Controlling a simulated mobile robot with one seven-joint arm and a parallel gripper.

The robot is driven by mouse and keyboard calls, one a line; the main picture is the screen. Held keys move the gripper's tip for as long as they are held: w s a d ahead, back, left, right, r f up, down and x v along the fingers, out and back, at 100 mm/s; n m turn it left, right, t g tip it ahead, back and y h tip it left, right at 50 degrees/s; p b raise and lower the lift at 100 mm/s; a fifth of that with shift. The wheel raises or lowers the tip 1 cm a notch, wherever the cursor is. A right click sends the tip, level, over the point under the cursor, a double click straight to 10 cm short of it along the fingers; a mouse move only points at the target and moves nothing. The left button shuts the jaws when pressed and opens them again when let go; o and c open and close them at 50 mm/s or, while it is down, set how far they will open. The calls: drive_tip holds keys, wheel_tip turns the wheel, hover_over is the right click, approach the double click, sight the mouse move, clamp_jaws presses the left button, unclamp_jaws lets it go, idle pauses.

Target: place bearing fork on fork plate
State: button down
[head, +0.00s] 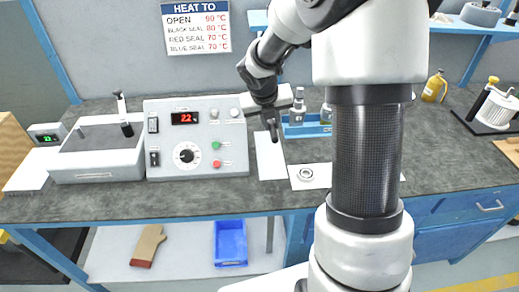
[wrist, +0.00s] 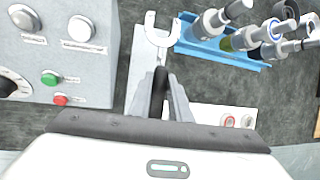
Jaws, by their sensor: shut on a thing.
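My gripper (wrist: 163,92) is shut on the bearing fork (wrist: 160,38), a pale two-pronged fork head with a dark handle between the fingers. In the wrist view the prongs point away from me, toward the top of the picture. In the head view my gripper (head: 271,125) hangs over the narrow white plate (head: 269,163) right of the control box, probably the fork plate. The plate also shows beneath the fork in the wrist view (wrist: 138,75). The fork looks held above it; the exact gap cannot be told. My fingers and the fork hide part of the plate.
The control box (head: 197,160) stands close on the left. A blue tray (head: 304,130) with several upright tools (wrist: 212,20) stands close behind on the right. A white plate with rings (head: 318,178) lies at the front right. A grey bath (head: 95,158) is farther left.

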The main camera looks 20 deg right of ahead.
drive_tip(key=shift+a+f+b, duration=0.1)
drive_tip(key=shift+f+b, duration=0.2)
drive_tip(key=shift+f, duration=0.15)
wheel_tip(320, 180, down, 9)
drive_tip(key=b, duration=0.4)
drive_tip(key=shift+f, duration=0.2)
drive_tip(key=c, duration=1.6)
unclamp_jaws()
drive_tip(key=shift+c, duration=0.2)
